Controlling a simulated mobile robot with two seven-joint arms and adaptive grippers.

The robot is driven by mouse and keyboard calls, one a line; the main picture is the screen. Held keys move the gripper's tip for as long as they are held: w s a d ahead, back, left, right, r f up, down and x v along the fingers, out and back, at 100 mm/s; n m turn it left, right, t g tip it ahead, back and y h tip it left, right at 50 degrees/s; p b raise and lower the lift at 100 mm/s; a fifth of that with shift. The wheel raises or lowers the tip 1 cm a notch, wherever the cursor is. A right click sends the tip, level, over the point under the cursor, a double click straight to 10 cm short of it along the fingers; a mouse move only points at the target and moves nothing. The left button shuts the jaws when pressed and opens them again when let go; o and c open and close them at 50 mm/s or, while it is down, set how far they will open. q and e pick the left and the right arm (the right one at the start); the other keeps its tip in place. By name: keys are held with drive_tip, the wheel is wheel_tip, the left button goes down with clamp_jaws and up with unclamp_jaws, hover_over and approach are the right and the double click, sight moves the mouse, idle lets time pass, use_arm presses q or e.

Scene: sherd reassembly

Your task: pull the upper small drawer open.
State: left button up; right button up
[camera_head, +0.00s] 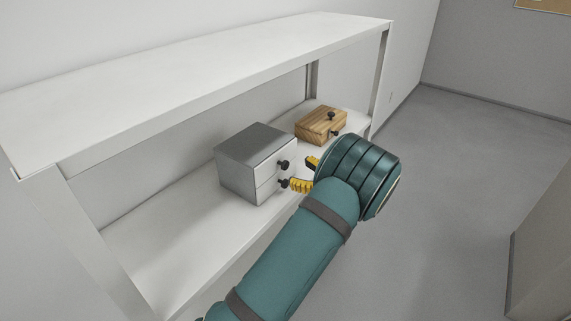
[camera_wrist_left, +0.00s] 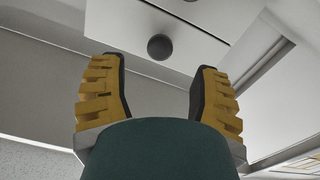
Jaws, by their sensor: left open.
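A small grey cabinet (camera_head: 240,165) stands on the shelf with two white drawer fronts, one above the other. The upper drawer (camera_head: 268,173) has a dark round knob (camera_head: 283,164), and the lower drawer (camera_head: 267,191) has a similar knob (camera_head: 284,183). Both drawers look shut. My left gripper (camera_head: 304,174) is open just in front of the drawer fronts, its yellow fingers apart. In the left wrist view, a dark knob (camera_wrist_left: 160,47) shows between and beyond the open fingertips (camera_wrist_left: 158,75); I cannot tell which drawer it belongs to. My right gripper is not in view.
A wooden box (camera_head: 320,125) with dark knobs stands farther back on the lower shelf (camera_head: 160,235). The upper shelf board (camera_head: 200,60) runs above the cabinet, with a post (camera_head: 380,80) at its far end. Open floor (camera_head: 460,160) lies to the right.

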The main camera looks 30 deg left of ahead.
sight(287, 165)
use_arm(q)
drive_tip(key=a, duration=0.6)
drive_tip(key=shift+w, duration=0.25)
clamp_jaws()
drive_tip(key=shift+d, duration=0.1)
